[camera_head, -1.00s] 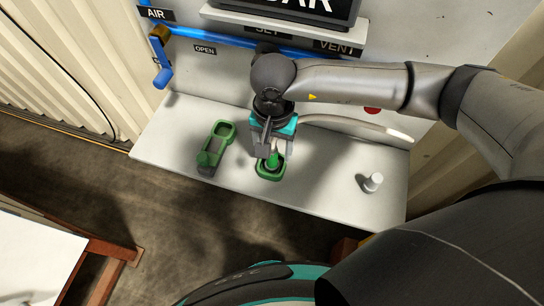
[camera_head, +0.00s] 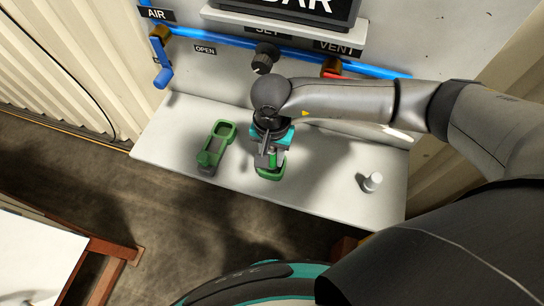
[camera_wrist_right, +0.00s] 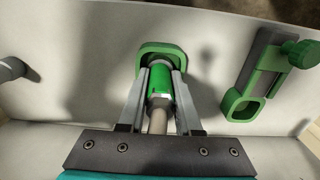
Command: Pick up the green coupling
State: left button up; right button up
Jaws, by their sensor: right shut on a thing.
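The green coupling (camera_wrist_right: 160,80) is a short green cylinder with a grey metal collar and a pale stem, seen in the wrist view. My right gripper (camera_wrist_right: 161,88) is shut on it, one finger on each side. The coupling's far end overlaps a green ring-like holder (camera_wrist_right: 176,48); I cannot tell whether it still sits in it. In the head view my right gripper (camera_head: 268,157) points down over the holder (camera_head: 270,175) on the shelf, and the fingers hide much of the coupling (camera_head: 272,158). My left gripper is not in view.
A green-framed fixture with a knob (camera_head: 220,131) lies left of the gripper on the white shelf (camera_head: 320,190). A small grey cylinder (camera_head: 372,182) stands at the right. A blue pipe (camera_head: 220,38), blue lever (camera_head: 162,77) and black knob (camera_head: 264,57) are on the wall behind.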

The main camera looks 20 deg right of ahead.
grip_shut()
jog(key=shift+r, duration=0.15)
